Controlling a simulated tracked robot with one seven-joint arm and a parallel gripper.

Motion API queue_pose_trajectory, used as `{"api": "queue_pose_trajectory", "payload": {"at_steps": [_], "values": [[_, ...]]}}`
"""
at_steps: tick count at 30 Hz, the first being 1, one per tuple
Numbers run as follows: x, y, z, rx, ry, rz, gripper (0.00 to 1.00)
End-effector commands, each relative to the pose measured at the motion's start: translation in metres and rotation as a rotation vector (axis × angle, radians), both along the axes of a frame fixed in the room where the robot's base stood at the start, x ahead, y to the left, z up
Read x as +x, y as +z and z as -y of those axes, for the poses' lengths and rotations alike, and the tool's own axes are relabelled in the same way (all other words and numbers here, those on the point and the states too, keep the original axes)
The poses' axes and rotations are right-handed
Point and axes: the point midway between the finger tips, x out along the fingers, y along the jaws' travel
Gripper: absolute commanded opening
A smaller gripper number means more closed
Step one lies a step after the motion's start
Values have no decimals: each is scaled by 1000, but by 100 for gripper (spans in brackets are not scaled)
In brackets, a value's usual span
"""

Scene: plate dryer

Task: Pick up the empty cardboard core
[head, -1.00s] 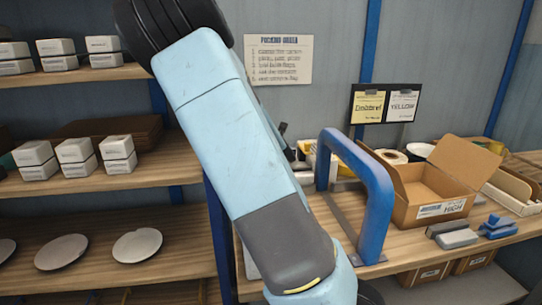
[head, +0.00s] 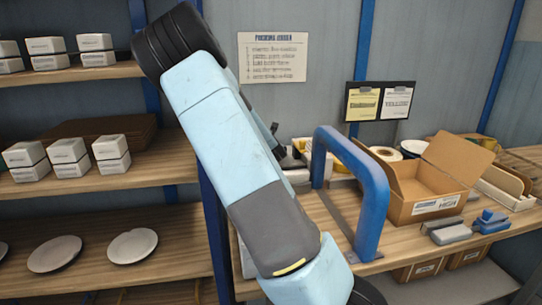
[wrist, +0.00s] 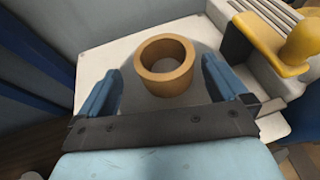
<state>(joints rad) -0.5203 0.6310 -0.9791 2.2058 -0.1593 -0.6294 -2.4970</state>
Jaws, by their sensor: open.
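The cardboard core (wrist: 165,82) is a short, hollow brown ring in the wrist view. It stands on end on a grey rounded surface, with its open top facing me. My gripper (wrist: 162,80) is open, with one blue finger to the left of the core and one to the right. Both fingers appear apart from it, with gaps on each side. In the head view my arm crosses the middle and hides most of the gripper and the core.
A yellow-handled device (wrist: 300,45) stands close to the right in the wrist view. A blue arched frame (head: 372,190) rises from the wooden bench, with an open cardboard box (head: 415,205) to its right. Shelves with white boxes and plates (head: 133,245) are at the left.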

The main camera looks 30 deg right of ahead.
Motion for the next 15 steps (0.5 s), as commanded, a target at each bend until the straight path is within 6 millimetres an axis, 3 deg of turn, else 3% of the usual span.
{"api": "queue_pose_trajectory", "payload": {"at_steps": [15], "values": [[34,-25,24,0,-3,0,100]]}}
